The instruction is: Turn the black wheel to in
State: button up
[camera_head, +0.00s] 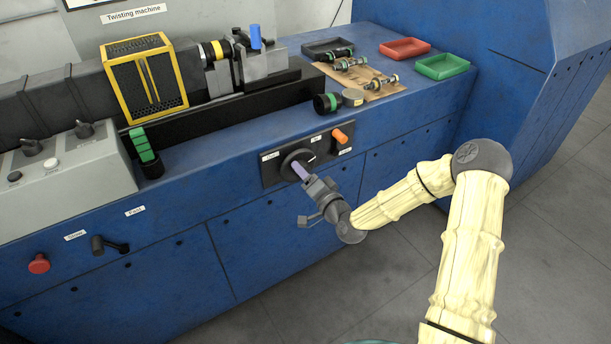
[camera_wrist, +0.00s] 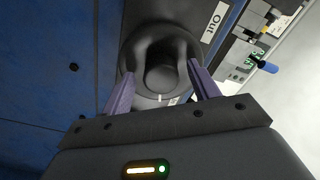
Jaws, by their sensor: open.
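The black wheel (camera_head: 289,160) sits on a dark panel on the front of the blue machine, with an "Out" label at its left and another small label at its upper right. In the wrist view the wheel (camera_wrist: 160,48) is a round black knob with a raised grip and a short white mark on its rim, facing my gripper. My gripper (camera_head: 301,171) is open at the wheel. Its two purple fingers (camera_wrist: 161,76) stand on either side of the wheel's lower part. I cannot tell whether they touch it.
An orange lever (camera_head: 340,136) is on the same panel, right of the wheel. A red knob (camera_head: 39,263) and a black handle (camera_head: 108,245) are on the machine front at left. A red tray (camera_head: 404,48) and a green tray (camera_head: 442,67) stand on top. The floor in front is clear.

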jog(key=p+v, duration=0.4)
jog(key=v, duration=1.3)
jog(key=shift+p, duration=0.4)
jog(key=shift+s+d, duration=0.15)
